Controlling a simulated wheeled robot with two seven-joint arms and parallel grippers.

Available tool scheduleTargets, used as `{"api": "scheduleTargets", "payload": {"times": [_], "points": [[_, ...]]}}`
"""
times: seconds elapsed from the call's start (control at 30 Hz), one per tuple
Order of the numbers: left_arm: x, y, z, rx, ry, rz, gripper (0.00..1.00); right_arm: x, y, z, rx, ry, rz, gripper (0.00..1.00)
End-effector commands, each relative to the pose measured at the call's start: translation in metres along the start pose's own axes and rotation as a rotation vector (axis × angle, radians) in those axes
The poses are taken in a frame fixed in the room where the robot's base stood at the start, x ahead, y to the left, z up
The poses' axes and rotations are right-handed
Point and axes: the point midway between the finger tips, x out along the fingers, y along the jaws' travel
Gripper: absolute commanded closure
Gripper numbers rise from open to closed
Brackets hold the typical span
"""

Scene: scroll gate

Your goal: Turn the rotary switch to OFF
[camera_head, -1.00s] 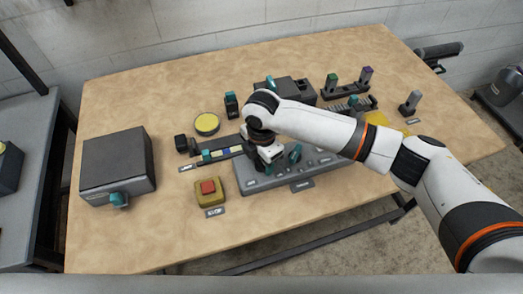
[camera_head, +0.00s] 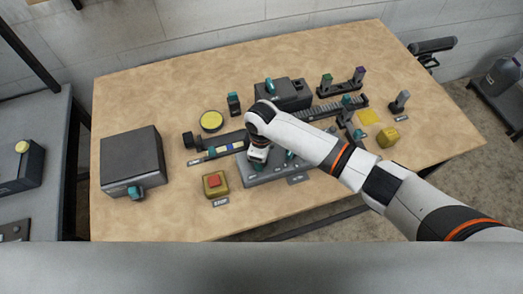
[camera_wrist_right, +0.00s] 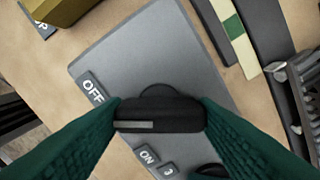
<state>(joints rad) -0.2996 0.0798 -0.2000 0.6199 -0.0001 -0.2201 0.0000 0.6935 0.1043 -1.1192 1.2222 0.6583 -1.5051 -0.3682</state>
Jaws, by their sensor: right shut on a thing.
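The rotary switch is a black knob (camera_wrist_right: 160,114) with a pale line on its left half, set on a grey panel (camera_wrist_right: 135,50). An OFF label (camera_wrist_right: 92,89) is up and left of the knob, and an ON label (camera_wrist_right: 147,156) is below it. The pale line points left, between the two labels. My right gripper (camera_wrist_right: 160,118) is shut on the knob, with a green finger at each end. In the head view, my right gripper (camera_head: 258,157) is down at the left part of the grey panel (camera_head: 262,180) and hides the knob. My left gripper is out of view.
A red button on a yellow base (camera_head: 214,184) stands left of the panel. A slider rail (camera_head: 222,151) lies behind it. A dark grey box (camera_head: 132,160) is at the table's left. Several more controls stand behind and to the right. The table's front left is clear.

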Motion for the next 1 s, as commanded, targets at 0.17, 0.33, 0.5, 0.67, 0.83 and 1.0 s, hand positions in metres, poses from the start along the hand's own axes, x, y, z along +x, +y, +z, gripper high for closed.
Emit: {"api": "scheduleTargets", "payload": {"times": [0.17, 0.33, 0.5, 0.67, 0.83, 1.0], "points": [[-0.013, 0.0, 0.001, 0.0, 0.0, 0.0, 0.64, -0.004, -0.001, 0.001, 0.109, -0.001, -0.001, 0.7], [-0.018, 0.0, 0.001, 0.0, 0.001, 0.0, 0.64, -0.003, -0.001, 0.001, 0.178, -0.001, -0.001, 0.7], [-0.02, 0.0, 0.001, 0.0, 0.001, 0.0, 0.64, -0.002, -0.001, 0.001, 0.214, -0.002, -0.002, 0.7], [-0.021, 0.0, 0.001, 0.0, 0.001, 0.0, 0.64, -0.002, -0.002, 0.001, 0.226, -0.002, -0.003, 0.7], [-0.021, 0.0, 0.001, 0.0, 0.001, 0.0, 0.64, -0.002, -0.002, 0.001, 0.227, -0.003, -0.003, 0.7], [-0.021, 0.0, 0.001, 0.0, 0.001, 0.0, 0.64, -0.002, -0.002, 0.001, 0.227, -0.004, -0.003, 0.44]]}}
